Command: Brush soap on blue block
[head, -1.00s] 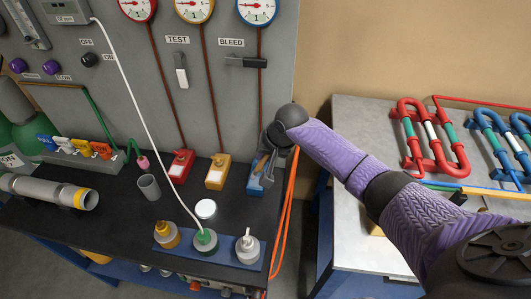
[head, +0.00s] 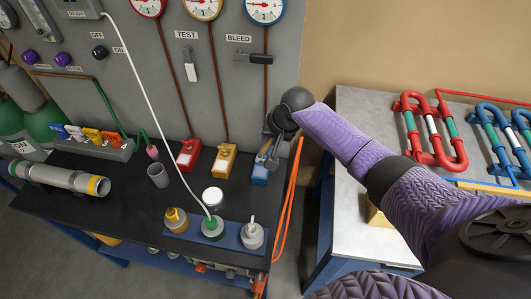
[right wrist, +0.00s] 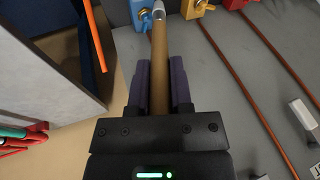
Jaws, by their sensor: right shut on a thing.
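The blue block (head: 260,174) stands at the right end of the row of coloured blocks on the black bench, with its edge also in the right wrist view (right wrist: 141,14). My right gripper (head: 271,144) is shut on a brush (right wrist: 160,50) with a brown handle and metal ferrule, close above the blue block. The brush's tip is at the top edge of the wrist view, so I cannot tell whether its bristles touch the block. No soap can be made out on the block. My left gripper is not in view.
A red block (head: 188,153) and a yellow block (head: 223,160) stand left of the blue one. Orange hoses (head: 288,200) hang at the bench's right edge.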

